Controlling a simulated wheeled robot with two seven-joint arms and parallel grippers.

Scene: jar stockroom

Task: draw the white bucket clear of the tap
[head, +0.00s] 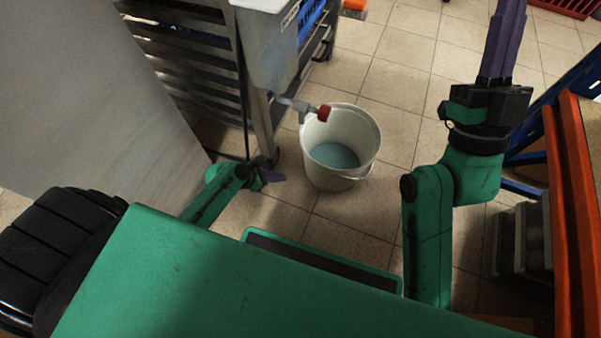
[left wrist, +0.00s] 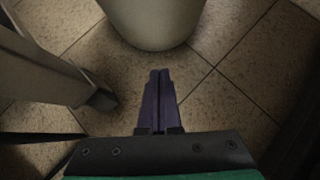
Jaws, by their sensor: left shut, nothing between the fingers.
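The white bucket (head: 348,176) stands upright on the tiled floor with pale blue liquid in it. Its wire handle hangs down at the front right. The tap (head: 300,106), grey with a red end, reaches over the bucket's left rim from a grey tank. My left gripper (head: 272,177) is low, left of and in front of the bucket, shut and empty. In the left wrist view its purple fingers (left wrist: 158,100) point toward the lower wall of the bucket (left wrist: 155,22), with floor between. My right gripper (head: 507,30) is raised at the right, far from the bucket, its fingers together.
The grey tank (head: 268,50) sits by a metal rack (head: 190,60) at the left, whose leg is close to my left gripper. Orange and blue shelving (head: 572,170) stands at the right. Tiled floor (head: 395,85) is free behind and right of the bucket.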

